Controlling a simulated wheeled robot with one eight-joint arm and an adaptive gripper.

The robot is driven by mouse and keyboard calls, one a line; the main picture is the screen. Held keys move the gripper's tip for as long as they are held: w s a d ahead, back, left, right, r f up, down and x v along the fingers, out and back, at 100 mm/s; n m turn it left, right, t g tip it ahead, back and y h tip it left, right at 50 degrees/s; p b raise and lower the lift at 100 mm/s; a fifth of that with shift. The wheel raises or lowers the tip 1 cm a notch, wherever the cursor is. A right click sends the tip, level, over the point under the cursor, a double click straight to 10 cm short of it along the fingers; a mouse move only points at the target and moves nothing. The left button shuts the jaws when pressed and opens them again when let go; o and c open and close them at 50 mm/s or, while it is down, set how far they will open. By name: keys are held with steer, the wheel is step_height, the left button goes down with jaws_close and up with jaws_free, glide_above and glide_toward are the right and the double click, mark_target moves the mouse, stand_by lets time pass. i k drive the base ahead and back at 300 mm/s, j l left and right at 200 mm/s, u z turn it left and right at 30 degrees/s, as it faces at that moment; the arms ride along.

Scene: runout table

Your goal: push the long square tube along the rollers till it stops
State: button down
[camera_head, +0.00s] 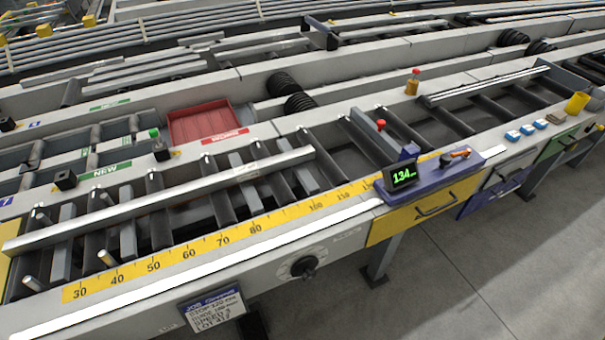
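The long square tube (160,201) is light grey metal and lies on the dark rollers (212,190). It runs from the left edge of the picture to its right end near the middle. A clear gap of bare rollers lies between the tube's end and this plate. My gripper is not in view.
A yellow scale (200,247) runs along the near edge. A red tray (205,124), an orange-brown bottle (412,82) and a yellow cup (577,103) are around the rollers.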

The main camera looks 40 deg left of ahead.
mark_target(26, 243)
steer(key=u, duration=2.75)
steer(key=i+j, duration=0.2)
steer(key=j, duration=0.2)
steer(key=i+j+z, duration=0.1)
steer(key=i+j, duration=0.15)
steer(key=j, duration=0.15)
steer(key=i+j, duration=0.2)
steer(key=j, duration=0.2)
steer(key=i+j+z, duration=0.1)
steer(key=j, duration=0.3)
steer(key=i+j, duration=0.3)
steer(key=i+j+z, duration=0.1)
steer(key=j, duration=0.45)
steer(key=i+j, duration=0.25)
steer(key=j, duration=0.15)
steer(key=i+j+z, duration=0.1)
steer(key=j, duration=0.35)
steer(key=i, duration=0.1)
